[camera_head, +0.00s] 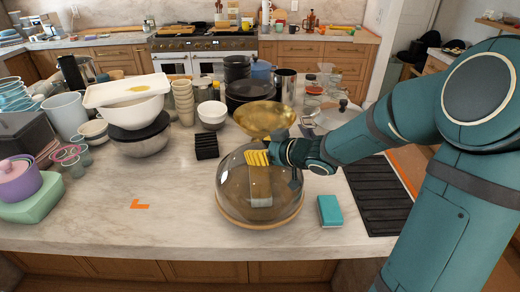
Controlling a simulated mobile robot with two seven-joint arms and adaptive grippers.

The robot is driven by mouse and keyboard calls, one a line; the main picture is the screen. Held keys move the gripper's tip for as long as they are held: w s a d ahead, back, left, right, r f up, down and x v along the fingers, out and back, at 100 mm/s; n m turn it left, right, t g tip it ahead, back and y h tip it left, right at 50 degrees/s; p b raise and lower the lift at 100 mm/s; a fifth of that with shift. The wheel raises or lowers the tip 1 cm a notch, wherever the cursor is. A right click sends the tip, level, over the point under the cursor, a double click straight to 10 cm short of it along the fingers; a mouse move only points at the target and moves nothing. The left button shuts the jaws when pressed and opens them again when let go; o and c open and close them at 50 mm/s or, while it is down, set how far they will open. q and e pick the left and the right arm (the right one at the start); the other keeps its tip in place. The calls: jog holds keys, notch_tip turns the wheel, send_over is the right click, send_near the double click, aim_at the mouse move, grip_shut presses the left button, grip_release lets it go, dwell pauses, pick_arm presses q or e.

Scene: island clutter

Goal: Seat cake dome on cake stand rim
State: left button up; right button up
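The clear cake dome (236,190) is in the middle of the counter, near its front edge. Its lower edge appears at the wooden cake stand (262,225); I cannot tell whether it sits evenly on the rim. My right gripper (270,155) comes in from the right and is at the upper part of the dome. A yellow ribbed piece shows at its tip. The dome's top and any knob are hidden by the gripper, so I cannot tell whether the fingers grip it. My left gripper is not in view.
A gold bowl (263,117) stands just behind the dome. A black slotted block (206,145) is to the left, a teal box (329,210) and dark ridged mat (377,197) to the right. Stacked bowls and cups crowd the back left. The front left counter is mostly clear.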

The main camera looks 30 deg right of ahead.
jog(key=shift+o, duration=1.4)
jog(key=shift+s, duration=0.1)
jog(key=v, duration=1.2)
